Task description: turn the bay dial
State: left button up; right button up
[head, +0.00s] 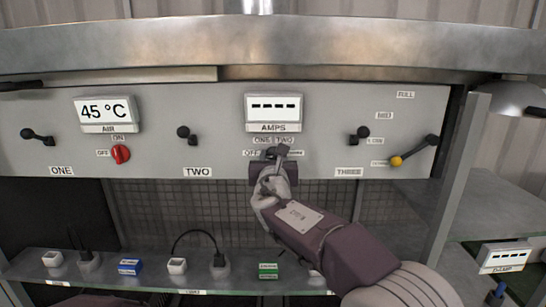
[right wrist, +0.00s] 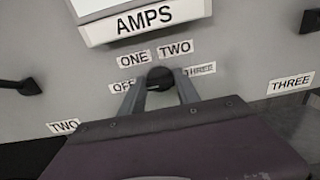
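The bay dial is a small dark round knob (right wrist: 160,77) under the AMPS display (head: 273,112), with the labels OFF, ONE, TWO and THREE around it. In the head view my right gripper mostly covers it. My right gripper (head: 277,153) is at the dial, reaching up from the lower right. In the right wrist view its two grey fingers (right wrist: 160,90) stand on either side of the knob, with their tips close to its edges. I cannot tell whether they touch it. My left gripper is not in view.
The grey panel also has a red AIR knob (head: 120,154), black levers marked ONE (head: 37,136), TWO (head: 187,134) and THREE (head: 359,134), and a yellow-tipped lever (head: 412,150). A shelf (head: 120,279) with plugs and small blocks runs below. A metal hood (head: 200,50) overhangs the panel.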

grip_shut()
jog(key=shift+f+m+b, duration=0.25)
jog(key=shift+m+b, duration=0.65)
jog(key=shift+b, duration=0.15)
jog(key=m+b, duration=0.2)
jog(key=shift+m, duration=0.3)
jog(key=m+b, duration=0.2)
jog(key=m, duration=0.1)
jog(key=shift+b, duration=0.3)
jog(key=shift+d+m+b, duration=0.1)
jog(key=shift+m+b, duration=0.85)
jog(key=shift+m, duration=1.15)
jog(key=o, duration=1)
grip_release()
jog(key=shift+r, duration=0.1)
jog(key=shift+s, duration=0.1)
